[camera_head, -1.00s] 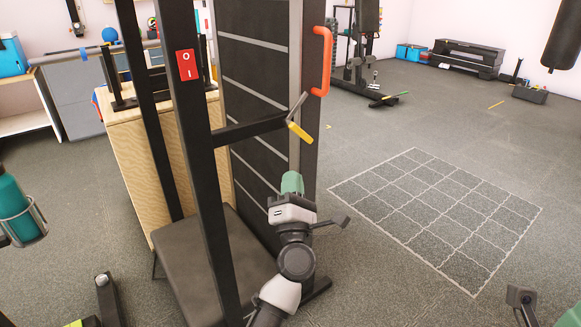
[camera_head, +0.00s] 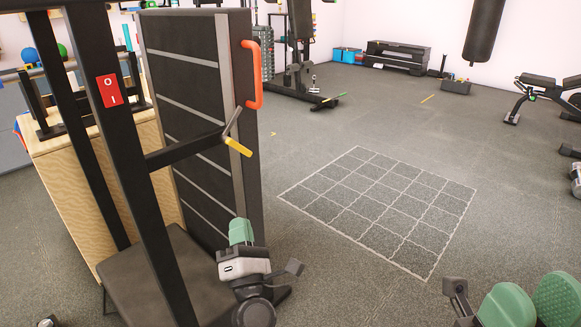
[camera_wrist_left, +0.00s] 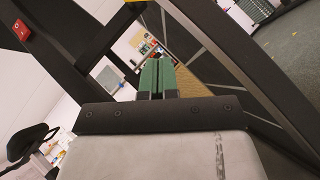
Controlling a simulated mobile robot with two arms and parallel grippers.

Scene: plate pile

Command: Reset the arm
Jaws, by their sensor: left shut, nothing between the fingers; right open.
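My left gripper (camera_head: 240,232) has green fingers and stands in front of the black rack (camera_head: 128,170), low and just below its yellow-tipped pin (camera_head: 238,147). Its fingers are together with nothing between them. The left wrist view shows the same shut green fingers (camera_wrist_left: 157,78) pointing past the dark rack bars. My right gripper (camera_head: 532,303) is at the bottom right corner, cut off by the frame edge. Its two green fingers are apart and empty, over the grey floor.
A dark striped panel with an orange handle (camera_head: 255,75) stands close behind my left gripper. A black bench pad (camera_head: 155,275) lies low beside it. The floor around the white grid (camera_head: 385,205) is clear. Weights and a bench (camera_head: 540,90) stand at the right.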

